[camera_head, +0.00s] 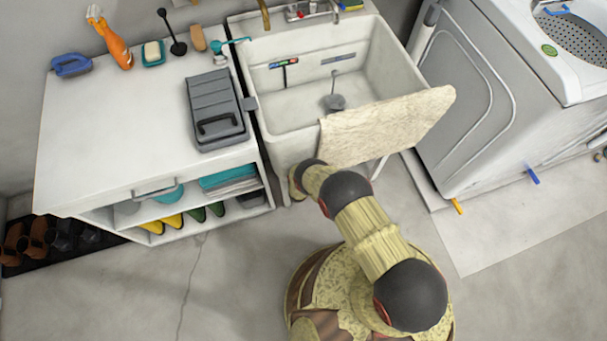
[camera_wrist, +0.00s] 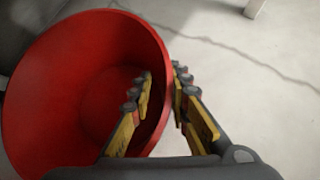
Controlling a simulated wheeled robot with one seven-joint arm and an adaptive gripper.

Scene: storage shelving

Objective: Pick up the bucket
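The red bucket (camera_wrist: 60,75) fills the left of the wrist view, its open mouth toward the camera. My gripper (camera_wrist: 162,76) is around its right wall, one finger inside the bucket and the other outside. The fingers are close together, with the rim between them, and look shut on the wall. Whether the bucket is off the floor is unclear. In the head view the bucket is not visible, and my gripper is hidden beyond my arm, near the sink's front.
A white cabinet (camera_head: 105,130) is on the left and a washing machine (camera_head: 475,90) on the right. The floor (camera_head: 230,265) left of my base is clear.

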